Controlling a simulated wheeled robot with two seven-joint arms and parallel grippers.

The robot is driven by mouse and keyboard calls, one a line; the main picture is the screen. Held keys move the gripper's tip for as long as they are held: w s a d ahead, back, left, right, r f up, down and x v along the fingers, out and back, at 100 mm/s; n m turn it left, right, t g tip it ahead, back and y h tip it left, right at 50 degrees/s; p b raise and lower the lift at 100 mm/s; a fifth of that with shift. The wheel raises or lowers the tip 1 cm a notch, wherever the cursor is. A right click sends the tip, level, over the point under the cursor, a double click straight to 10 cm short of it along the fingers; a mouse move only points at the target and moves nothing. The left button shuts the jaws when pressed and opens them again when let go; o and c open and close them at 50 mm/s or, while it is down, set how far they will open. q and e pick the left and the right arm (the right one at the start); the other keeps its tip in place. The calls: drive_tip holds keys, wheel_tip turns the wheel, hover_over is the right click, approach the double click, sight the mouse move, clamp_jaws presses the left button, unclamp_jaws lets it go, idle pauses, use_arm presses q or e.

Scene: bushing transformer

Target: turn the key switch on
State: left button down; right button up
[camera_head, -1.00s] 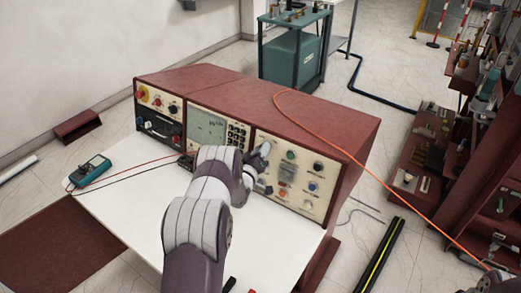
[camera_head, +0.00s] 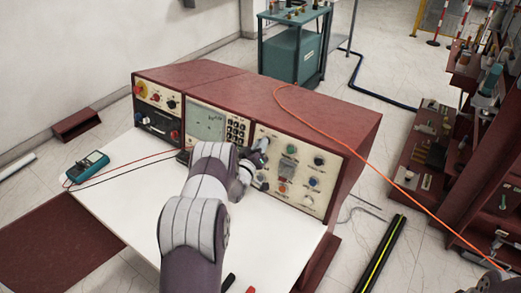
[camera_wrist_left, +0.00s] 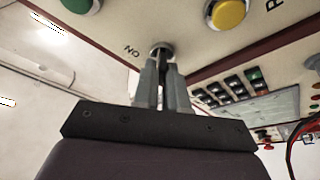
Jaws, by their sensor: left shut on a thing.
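The key switch (camera_wrist_left: 161,46) is a round metal lock on the cream panel, with the letters "ON" beside it in the left wrist view. My left gripper (camera_wrist_left: 161,78) is shut on the dark key (camera_wrist_left: 162,58) at the lock; the fingers hide most of the key. In the head view my left gripper (camera_head: 262,147) is at the upper left of the right-hand panel (camera_head: 325,172) of the red console, and the switch is hidden there. The key's exact angle cannot be told.
A green button (camera_wrist_left: 82,4) and a yellow button (camera_wrist_left: 228,13) flank the switch closely. The red console (camera_head: 330,110) stands on a white table (camera_head: 130,205) with a teal multimeter (camera_head: 88,167). An orange cable (camera_head: 400,195) runs over the console to the right.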

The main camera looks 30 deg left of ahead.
use_arm(q)
drive_tip(key=shift+a+m+g+h+b, duration=0.15)
drive_tip(key=shift+m+h+b, duration=1.05)
drive_tip(key=shift+m+b, duration=1.7)
drive_tip(key=shift+d+m+g+h+b, duration=0.15)
drive_tip(key=shift+m+h+b, duration=1.5)
drive_tip(key=shift+m, duration=2.05)
drive_tip(key=shift+a+m+g+h+b, duration=0.15)
drive_tip(key=shift+m+h+b, duration=0.6)
drive_tip(key=shift+m+b, duration=2.35)
drive_tip(key=shift+m, duration=0.5)
drive_tip(key=c, duration=1.3)
unclamp_jaws()
drive_tip(key=shift+o, duration=0.2)
drive_tip(key=v, duration=1.2)
drive_tip(key=shift+s+a, duration=0.15)
drive_tip(key=shift+s, duration=0.15)
